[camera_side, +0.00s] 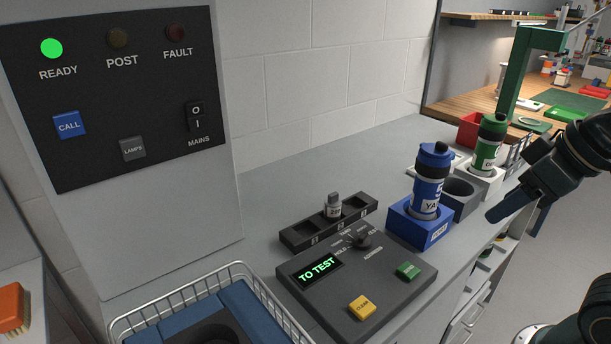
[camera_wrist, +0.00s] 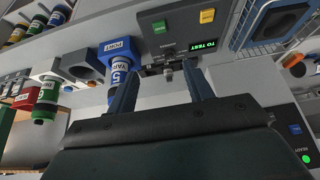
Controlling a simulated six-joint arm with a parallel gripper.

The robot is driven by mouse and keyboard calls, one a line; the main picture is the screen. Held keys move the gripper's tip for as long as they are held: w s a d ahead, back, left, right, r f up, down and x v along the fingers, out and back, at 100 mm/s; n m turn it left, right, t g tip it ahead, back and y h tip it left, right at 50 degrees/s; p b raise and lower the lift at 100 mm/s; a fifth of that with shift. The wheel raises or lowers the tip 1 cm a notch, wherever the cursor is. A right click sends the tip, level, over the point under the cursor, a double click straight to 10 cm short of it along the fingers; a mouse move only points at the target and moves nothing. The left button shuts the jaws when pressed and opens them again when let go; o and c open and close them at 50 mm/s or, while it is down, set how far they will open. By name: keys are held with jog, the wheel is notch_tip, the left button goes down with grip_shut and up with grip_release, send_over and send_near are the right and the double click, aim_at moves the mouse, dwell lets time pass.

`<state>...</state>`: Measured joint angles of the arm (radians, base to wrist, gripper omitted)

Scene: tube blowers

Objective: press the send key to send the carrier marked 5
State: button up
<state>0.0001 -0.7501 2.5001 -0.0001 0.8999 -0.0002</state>
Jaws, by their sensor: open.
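The control console (camera_side: 335,297) has a lit display reading TO TEST (camera_side: 320,268), a dial (camera_side: 361,241), a green key (camera_side: 409,271) and a yellow key (camera_side: 362,307). The key labels are too small to read surely. The green key (camera_wrist: 160,27) and yellow key (camera_wrist: 207,16) show at the top of the wrist view. The blue carrier (camera_side: 431,178) stands upright in a blue holder (camera_side: 418,232); its 5 shows in the wrist view (camera_wrist: 120,70). My gripper (camera_wrist: 160,72) is open and empty. In the side view it is to the right of the blue carrier, clear of the console.
A dark tray (camera_side: 329,221) holding a small grey piece is behind the console. A wire basket (camera_side: 215,308) stands at its left. A green carrier (camera_side: 489,145) stands beyond an empty grey holder (camera_side: 462,191). The wall panel (camera_side: 110,95) has a green READY lamp lit.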

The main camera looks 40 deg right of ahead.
jog(key=shift+c, duration=0.4)
grip_shut()
dwell(1.4)
